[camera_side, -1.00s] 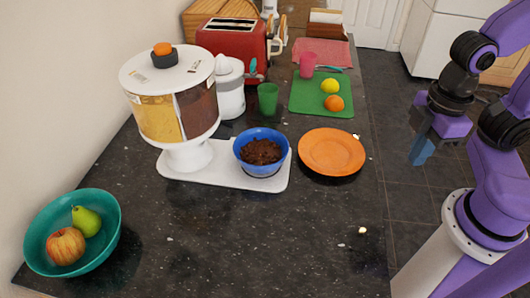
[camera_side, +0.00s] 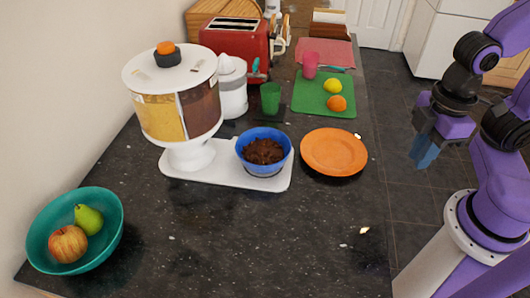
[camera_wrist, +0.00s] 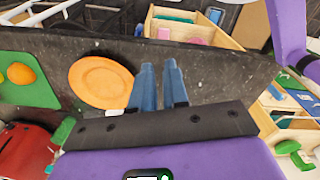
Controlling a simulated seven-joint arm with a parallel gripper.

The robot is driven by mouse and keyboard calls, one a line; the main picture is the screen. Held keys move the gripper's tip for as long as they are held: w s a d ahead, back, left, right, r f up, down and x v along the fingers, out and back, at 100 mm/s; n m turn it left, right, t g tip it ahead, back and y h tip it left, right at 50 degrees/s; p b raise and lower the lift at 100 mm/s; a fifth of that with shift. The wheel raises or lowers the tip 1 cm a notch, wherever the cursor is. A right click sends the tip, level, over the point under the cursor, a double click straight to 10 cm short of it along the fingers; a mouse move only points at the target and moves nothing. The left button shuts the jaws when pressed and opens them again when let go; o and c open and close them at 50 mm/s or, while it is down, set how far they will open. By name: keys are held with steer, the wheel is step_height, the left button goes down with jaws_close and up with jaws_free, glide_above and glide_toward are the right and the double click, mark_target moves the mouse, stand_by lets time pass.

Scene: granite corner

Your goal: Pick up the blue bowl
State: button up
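The blue bowl (camera_side: 279,162) stands upright on the white base of the food dispenser in the side view. It holds a dark brown crumbly heap (camera_side: 263,150). No part of the bowl can be made out in the wrist view. My gripper (camera_side: 424,158) hangs off the right side of the counter, well to the right of the bowl and apart from it. In the wrist view its two blue fingers (camera_wrist: 158,70) have a narrow gap between them and hold nothing.
The dispenser (camera_side: 178,112) rises left of the bowl. An orange plate (camera_side: 333,151) lies right of it, and a green cup (camera_side: 270,98) stands behind. A teal fruit bowl (camera_side: 105,245) is at front left. The counter's front middle (camera_side: 250,240) is clear.

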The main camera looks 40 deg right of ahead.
steer(key=o, duration=0.5)
step_height(320, 180, up, 5)
steer(key=w+a+n+t+y, duration=0.1)
steer(key=w+a+t+y, duration=0.3)
steer(key=w, duration=0.6)
steer(key=w+a+n+t+y, duration=0.1)
steer(key=w+a+t+y, duration=0.25)
steer(key=w+a, duration=0.5)
step_height(320, 180, down, 12)
steer(key=n+g+y, duration=0.1)
steer(key=y, duration=0.1)
steer(key=g+y, duration=0.2)
steer(key=y, duration=0.1)
steer(key=shift+w+a+n, duration=0.1)
steer(key=shift+a+n, duration=0.05)
steer(key=shift+n, duration=0.25)
steer(key=shift+x, duration=3.8)
